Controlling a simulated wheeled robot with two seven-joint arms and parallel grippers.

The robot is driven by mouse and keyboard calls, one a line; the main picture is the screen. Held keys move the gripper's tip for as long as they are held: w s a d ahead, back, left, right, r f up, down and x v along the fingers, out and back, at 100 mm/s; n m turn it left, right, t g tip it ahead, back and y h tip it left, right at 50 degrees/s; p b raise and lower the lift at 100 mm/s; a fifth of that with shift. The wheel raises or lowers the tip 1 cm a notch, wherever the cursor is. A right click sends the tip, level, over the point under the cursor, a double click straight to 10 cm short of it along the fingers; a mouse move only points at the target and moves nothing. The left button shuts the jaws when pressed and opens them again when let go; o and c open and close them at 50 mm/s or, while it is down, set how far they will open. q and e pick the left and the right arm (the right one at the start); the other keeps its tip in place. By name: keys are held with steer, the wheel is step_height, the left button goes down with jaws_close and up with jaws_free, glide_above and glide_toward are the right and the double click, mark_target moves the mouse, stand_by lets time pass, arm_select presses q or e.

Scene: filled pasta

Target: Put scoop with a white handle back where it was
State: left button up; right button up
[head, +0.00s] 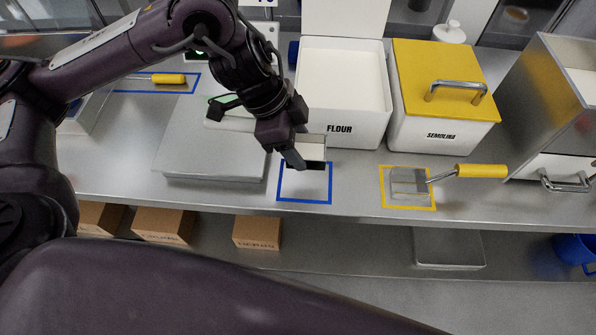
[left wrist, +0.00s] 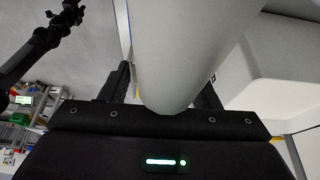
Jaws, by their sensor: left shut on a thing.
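My left gripper (head: 292,148) is shut on the scoop with a white handle. In the left wrist view the thick white handle (left wrist: 190,60) lies between the two fingers. In the head view the scoop's pale metal pan (head: 314,148) shows just beside the fingertips, with a dark edge below it. It is over the far part of the blue square outline (head: 305,190) on the counter, in front of the flour bin (head: 343,128). I cannot tell whether the scoop touches the counter. My right gripper is not in the head view.
A scoop with a yellow handle (head: 480,171) lies on the yellow square outline (head: 434,205). The semolina bin (head: 440,136) stands behind it. A flat grey plate (head: 210,165) is left of the blue square. Another yellow handle (head: 168,78) lies at the back left.

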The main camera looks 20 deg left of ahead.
arm_select(q)
step_height(320, 180, down, 6)
steer(key=shift+r+b, duration=0.1)
steer(key=shift+b, duration=0.55)
steer(key=shift+f, duration=1.7)
steer(key=shift+f, duration=0.1)
steer(key=o, duration=1)
steer(key=p+v, duration=0.1)
steer(key=v, duration=1.1)
steer(key=shift+s+p, duration=0.1)
steer(key=shift+p, duration=0.25)
